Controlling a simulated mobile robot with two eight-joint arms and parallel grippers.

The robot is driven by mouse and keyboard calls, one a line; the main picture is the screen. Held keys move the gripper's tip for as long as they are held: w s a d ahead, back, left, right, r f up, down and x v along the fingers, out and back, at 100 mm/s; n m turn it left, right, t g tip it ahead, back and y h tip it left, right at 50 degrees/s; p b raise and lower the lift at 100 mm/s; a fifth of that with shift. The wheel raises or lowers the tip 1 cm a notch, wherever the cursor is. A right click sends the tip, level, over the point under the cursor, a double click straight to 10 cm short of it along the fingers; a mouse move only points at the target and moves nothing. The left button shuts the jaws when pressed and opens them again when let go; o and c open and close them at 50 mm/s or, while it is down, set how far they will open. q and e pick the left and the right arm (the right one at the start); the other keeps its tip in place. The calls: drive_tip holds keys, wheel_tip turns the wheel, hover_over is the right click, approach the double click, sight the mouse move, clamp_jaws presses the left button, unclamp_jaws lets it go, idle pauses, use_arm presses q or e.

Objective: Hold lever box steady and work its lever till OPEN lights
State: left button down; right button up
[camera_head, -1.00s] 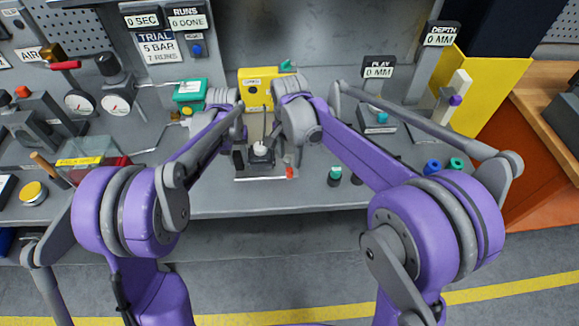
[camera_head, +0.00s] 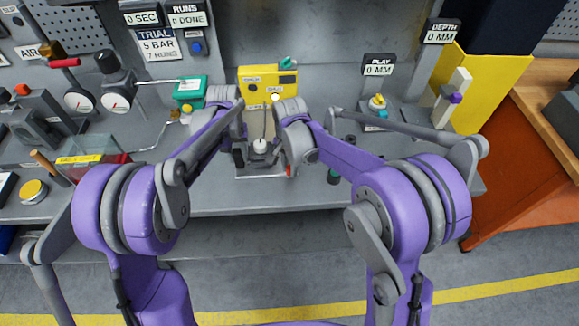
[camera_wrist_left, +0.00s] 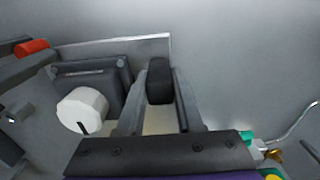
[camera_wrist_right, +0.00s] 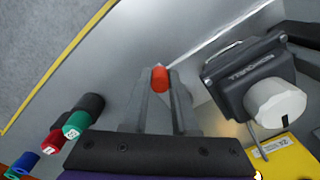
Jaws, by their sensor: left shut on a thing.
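The lever box (camera_head: 260,158) is a small dark box with a white knob (camera_head: 260,145) on the bench's front part; box (camera_wrist_left: 112,78) and knob (camera_wrist_left: 83,110) show in the left wrist view. A red tip (camera_wrist_right: 159,78) lies by its right side in the head view, a black grip (camera_wrist_left: 159,82) by its left. My left gripper (camera_wrist_left: 160,90) is shut on the black grip. My right gripper (camera_wrist_right: 165,88) has its fingertips at the red tip; I cannot tell whether they clasp it. A yellow box (camera_head: 268,85) behind has a pale round spot; its labels are unreadable.
A green box (camera_head: 190,92) and gauges (camera_head: 115,102) stand back left. A clear cover (camera_head: 88,160) is farther left. Green, red and blue caps (camera_wrist_right: 73,125) lie near my right gripper. The bench's front edge is close.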

clamp_jaws()
drive_tip(key=shift+s, duration=0.1)
idle(0.9)
